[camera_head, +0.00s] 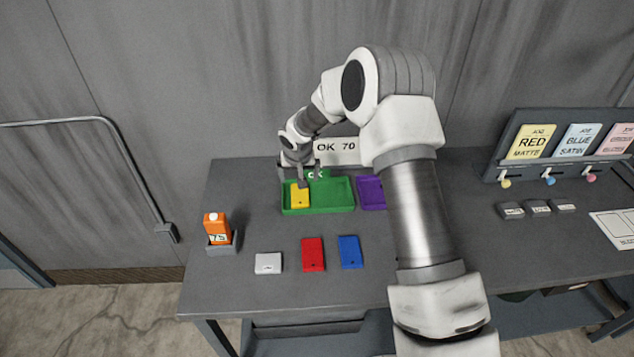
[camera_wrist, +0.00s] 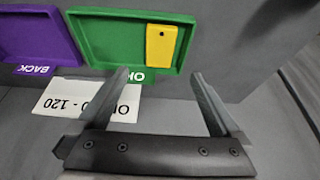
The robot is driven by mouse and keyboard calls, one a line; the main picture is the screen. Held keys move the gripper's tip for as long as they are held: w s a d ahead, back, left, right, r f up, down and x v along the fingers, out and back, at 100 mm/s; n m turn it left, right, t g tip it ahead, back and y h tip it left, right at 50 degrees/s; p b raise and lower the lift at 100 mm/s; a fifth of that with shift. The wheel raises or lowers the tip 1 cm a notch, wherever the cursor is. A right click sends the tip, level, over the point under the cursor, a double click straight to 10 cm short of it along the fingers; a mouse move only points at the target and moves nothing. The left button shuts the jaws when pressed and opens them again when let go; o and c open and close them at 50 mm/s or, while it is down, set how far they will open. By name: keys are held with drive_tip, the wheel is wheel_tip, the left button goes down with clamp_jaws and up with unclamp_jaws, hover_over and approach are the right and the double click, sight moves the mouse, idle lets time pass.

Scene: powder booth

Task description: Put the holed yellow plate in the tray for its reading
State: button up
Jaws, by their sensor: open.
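The holed yellow plate (camera_head: 299,196) lies in the left part of the green tray (camera_head: 335,209), which is labelled OK. In the wrist view the yellow plate (camera_wrist: 161,46) lies flat inside the green tray (camera_wrist: 100,43), near one side wall, with its small dark hole showing. My gripper (camera_head: 308,180) is above the back edge of the green tray. In the wrist view my gripper (camera_wrist: 160,78) has its fingers spread with nothing between them, apart from the plate. An orange gauge (camera_head: 215,226) with a small display, seeming to read 75, stands in a grey holder at the left.
A purple tray (camera_head: 371,193), labelled BACK in the wrist view, stands right of the green one. A white card (camera_head: 338,150) stands behind. Grey (camera_head: 268,263), red (camera_head: 313,254) and blue (camera_head: 350,251) plates lie in front. My arm hides part of the table.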

drive_tip(key=s+d+r+h, duration=0.1)
drive_tip(key=s+d+r, duration=0.35)
drive_tip(key=r, duration=0.35)
drive_tip(key=s+d+r, duration=0.3)
drive_tip(key=s+r, duration=0.3)
drive_tip(key=r, duration=0.3)
drive_tip(key=s+d+r+h, duration=0.1)
drive_tip(key=s+d+r, duration=0.2)
drive_tip(key=s+r, duration=0.35)
drive_tip(key=s+d+r+y, duration=0.1)
drive_tip(key=s+r, duration=0.1)
drive_tip(key=s, duration=0.9)
drive_tip(key=s+d+r+t+y, duration=0.1)
drive_tip(key=s+d+r, duration=0.1)
drive_tip(key=s, duration=0.9)
drive_tip(key=shift+v, duration=0.9)
drive_tip(key=shift+r, duration=0.1)
wheel_tip(320, 180, down, 6)
drive_tip(key=b, duration=0.6)
drive_tip(key=shift+w, duration=0.1)
